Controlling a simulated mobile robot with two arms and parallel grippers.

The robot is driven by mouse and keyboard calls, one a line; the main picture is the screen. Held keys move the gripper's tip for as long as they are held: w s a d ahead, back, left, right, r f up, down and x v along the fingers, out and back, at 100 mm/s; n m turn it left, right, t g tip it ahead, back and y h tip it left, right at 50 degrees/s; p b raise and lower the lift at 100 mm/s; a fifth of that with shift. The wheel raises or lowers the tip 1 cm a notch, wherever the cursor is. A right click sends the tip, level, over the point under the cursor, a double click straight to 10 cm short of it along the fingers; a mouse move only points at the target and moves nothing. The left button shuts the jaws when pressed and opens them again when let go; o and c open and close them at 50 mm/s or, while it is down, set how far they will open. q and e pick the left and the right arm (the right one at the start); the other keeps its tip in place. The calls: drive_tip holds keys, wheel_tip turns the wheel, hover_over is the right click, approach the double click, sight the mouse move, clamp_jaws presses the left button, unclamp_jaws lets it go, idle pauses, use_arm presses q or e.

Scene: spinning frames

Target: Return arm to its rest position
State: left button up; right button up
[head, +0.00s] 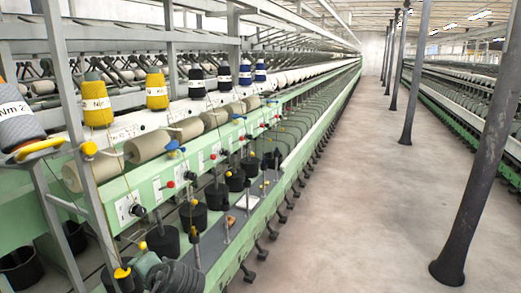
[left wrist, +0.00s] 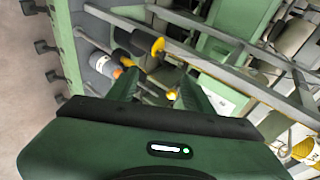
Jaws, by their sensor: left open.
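My left gripper (left wrist: 158,84) shows in the left wrist view, with its dark green body across the bottom. Its two green fingers stand apart with nothing held between them. Beyond them are bars and yellow-capped parts of the spinning frame; I cannot tell whether the fingers touch any of these. In the head view, a grey-green and dark ribbed shape at the bottom edge may be part of my left arm, but I cannot be sure. My right gripper is in neither view.
The spinning frame (head: 118,214) runs along the left, with grey uprights, yellow cones (head: 97,103), a grey cone (head: 16,118), beige rolls (head: 147,146) and black cylinders (head: 193,217). Dark columns (head: 483,160) stand at the right. The aisle floor (head: 345,190) is clear.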

use_arm(q)
drive_tip(key=s+d+f+g+h, duration=0.1)
drive_tip(key=s+d+f+h, duration=0.15)
drive_tip(key=s+f, duration=0.8)
drive_tip(key=s+d+f+n+g+h, duration=0.1)
drive_tip(key=s+d+f+h, duration=0.1)
drive_tip(key=s, duration=0.6)
drive_tip(key=s+d+f+n+g+h, duration=0.1)
drive_tip(key=s+d+f+n+h, duration=0.15)
drive_tip(key=s, duration=0.45)
drive_tip(key=s+d+f+g+h, duration=0.1)
drive_tip(key=s+d+f+h, duration=0.1)
drive_tip(key=s, duration=0.6)
wheel_tip(320, 180, down, 31)
drive_tip(key=g+b, duration=0.1)
drive_tip(key=b, duration=0.4)
drive_tip(key=s+a+f+b, duration=0.1)
drive_tip(key=s+f+b, duration=0.1)
drive_tip(key=s+f, duration=0.6)
drive_tip(key=s+a+f+g+b, duration=0.1)
drive_tip(key=s+a+f, duration=0.1)
drive_tip(key=s+f, duration=0.7)
wheel_tip(320, 180, down, 4)
drive_tip(key=shift+s+r+g+b, duration=0.2)
drive_tip(key=shift+s+g+b, duration=0.1)
drive_tip(key=shift+b, duration=0.1)
